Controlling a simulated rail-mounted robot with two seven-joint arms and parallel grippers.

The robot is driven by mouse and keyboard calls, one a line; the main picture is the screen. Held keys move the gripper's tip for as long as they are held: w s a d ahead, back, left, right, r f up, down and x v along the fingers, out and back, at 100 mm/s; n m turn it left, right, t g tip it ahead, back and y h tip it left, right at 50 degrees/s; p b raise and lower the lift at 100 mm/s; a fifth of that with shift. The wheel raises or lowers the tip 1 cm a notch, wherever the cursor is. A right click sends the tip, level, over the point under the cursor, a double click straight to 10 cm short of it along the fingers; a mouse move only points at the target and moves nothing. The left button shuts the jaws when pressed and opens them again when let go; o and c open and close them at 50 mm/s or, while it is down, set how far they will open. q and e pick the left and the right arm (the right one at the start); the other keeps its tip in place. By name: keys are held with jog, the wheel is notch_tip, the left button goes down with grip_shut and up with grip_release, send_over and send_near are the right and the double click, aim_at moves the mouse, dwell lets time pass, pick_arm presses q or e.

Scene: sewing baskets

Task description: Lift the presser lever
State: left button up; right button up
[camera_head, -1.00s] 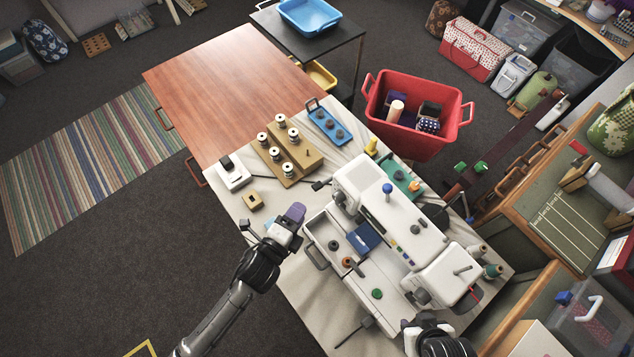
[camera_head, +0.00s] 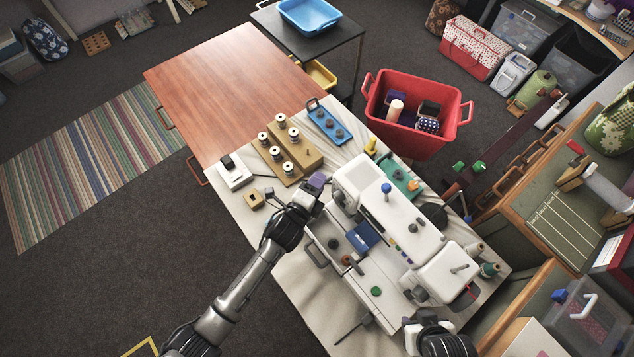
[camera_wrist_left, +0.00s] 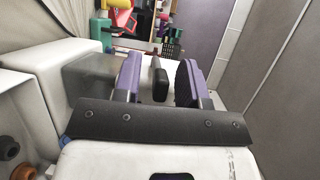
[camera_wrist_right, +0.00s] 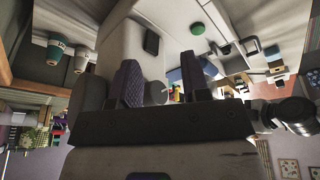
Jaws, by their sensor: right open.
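The white sewing machine (camera_head: 385,215) stands on the cloth-covered table. My left gripper (camera_head: 318,183) is at the left end of the machine's head. In the left wrist view, my left gripper (camera_wrist_left: 158,82) has its two purple fingers apart. A dark lever-like piece with a rounded end (camera_wrist_left: 160,82), apparently the presser lever, shows between them, with gaps on both sides. In the head view the lever is hidden by my gripper. My right gripper (camera_wrist_right: 163,82) is open by the machine's other end, with a white machine part (camera_wrist_right: 133,40) beyond its fingers.
A wooden spool stand (camera_head: 293,160) and a white box with a dark top (camera_head: 234,174) stand left of the machine. A blue tray (camera_head: 328,123) lies behind it. A red bin (camera_head: 415,140) stands beyond the table. The brown tabletop (camera_head: 230,90) is clear.

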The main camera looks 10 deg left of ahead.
pick_arm(q)
grip_shut()
dwell(0.4)
notch_tip(320, 180, up, 2)
jog(key=g+y+p, duration=0.1)
jog(key=p, duration=0.5)
jog(key=shift+w+d+r+m+p, duration=0.1)
jog(key=shift+w+d+m+p, duration=0.05)
jog(key=shift+m+p, duration=0.25)
jog(key=shift+g+p, duration=0.6)
jog(key=shift+p, duration=0.05)
grip_release()
